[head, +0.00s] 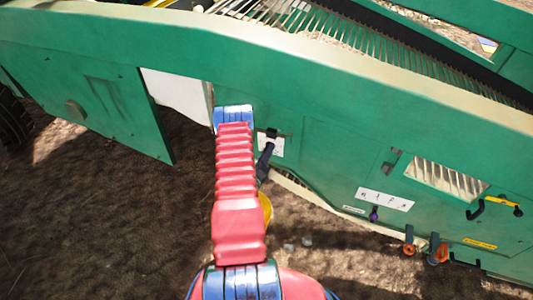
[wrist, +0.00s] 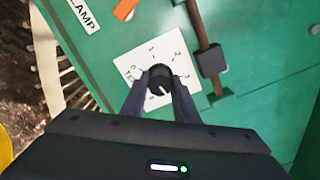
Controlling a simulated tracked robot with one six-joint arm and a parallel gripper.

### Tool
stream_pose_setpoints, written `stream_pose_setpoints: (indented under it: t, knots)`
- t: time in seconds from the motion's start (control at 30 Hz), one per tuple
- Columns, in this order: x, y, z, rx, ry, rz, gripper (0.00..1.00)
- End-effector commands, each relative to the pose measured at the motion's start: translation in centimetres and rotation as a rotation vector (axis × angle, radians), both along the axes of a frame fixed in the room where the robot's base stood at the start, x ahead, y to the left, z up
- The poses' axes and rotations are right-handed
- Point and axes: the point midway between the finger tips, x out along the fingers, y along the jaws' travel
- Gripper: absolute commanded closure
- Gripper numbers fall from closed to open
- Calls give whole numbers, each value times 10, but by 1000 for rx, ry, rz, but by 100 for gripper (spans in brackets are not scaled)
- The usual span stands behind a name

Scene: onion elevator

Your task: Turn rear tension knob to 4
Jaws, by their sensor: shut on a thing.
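In the wrist view a black round knob (wrist: 160,77) with a white pointer line sits on a white label (wrist: 143,50) printed with several numbers around it. The pointer slants to the lower right in that view. I cannot read which number it marks. My gripper (wrist: 161,88) is shut on the knob, one finger on each side. In the head view the white label (head: 278,148) shows on the green side panel, just right of my red arm. The knob cannot be made out there.
A brown bar with a black block (wrist: 209,62) stands close right of the label. A "LAMP" sign (wrist: 84,14) and an orange part (wrist: 125,8) lie above. In the head view a purple knob (head: 374,214), orange-ringed parts (head: 437,250) and a yellow-black handle (head: 508,205) are further right.

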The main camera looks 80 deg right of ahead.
Motion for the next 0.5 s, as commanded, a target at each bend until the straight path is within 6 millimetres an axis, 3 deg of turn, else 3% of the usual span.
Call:
stream_pose_setpoints:
  t: [0.5]
  knots:
    - [-3, 3, -6, 13, -30, -4, 95]
